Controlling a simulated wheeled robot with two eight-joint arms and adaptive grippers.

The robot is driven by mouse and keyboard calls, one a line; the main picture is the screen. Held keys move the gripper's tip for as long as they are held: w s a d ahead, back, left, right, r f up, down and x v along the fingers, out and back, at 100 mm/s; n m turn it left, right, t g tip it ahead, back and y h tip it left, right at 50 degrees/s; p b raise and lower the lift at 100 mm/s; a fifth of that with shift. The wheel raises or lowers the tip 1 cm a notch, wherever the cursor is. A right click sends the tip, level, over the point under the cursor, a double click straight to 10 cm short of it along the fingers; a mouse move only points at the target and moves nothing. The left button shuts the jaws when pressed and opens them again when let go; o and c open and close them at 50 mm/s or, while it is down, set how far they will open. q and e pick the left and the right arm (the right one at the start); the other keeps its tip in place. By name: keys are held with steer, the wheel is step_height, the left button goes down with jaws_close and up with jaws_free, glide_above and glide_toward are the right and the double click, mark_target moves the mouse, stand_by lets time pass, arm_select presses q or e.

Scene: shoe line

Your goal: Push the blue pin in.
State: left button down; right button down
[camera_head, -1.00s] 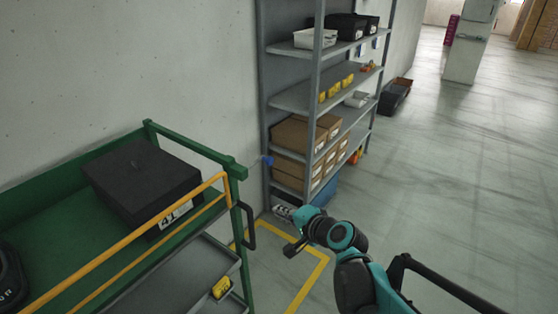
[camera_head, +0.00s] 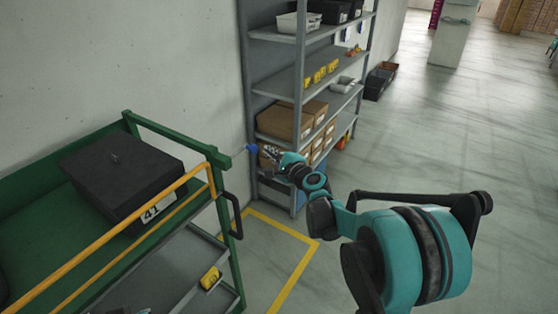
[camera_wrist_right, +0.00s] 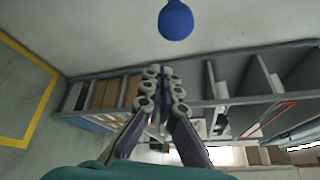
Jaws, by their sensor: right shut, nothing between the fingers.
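In the right wrist view the blue knob (camera_wrist_right: 176,20) is at the top, beyond the fingertips. My right gripper (camera_head: 268,153) is just right of the knob in the head view. In the right wrist view the gripper's fingers (camera_wrist_right: 162,72) are together and empty, with a visible gap between them and the knob. My left gripper is not in view.
A grey shelf rack (camera_head: 299,90) with cardboard boxes stands behind the gripper. A black box (camera_head: 120,170) sits on the cart, behind a yellow rail (camera_head: 110,240). A yellow line (camera_head: 292,278) marks the floor. The floor at right is open.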

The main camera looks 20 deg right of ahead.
steer(key=s+a, duration=0.1)
steer(key=s+a+r, duration=0.1)
steer(key=shift+a+r, duration=0.3)
steer(key=shift+a, duration=0.05)
steer(key=shift+w, duration=0.1)
steer(key=s+a, duration=0.3)
steer(key=a, duration=0.1)
steer(key=shift+s+a, duration=0.2)
steer(key=shift+s, duration=0.15)
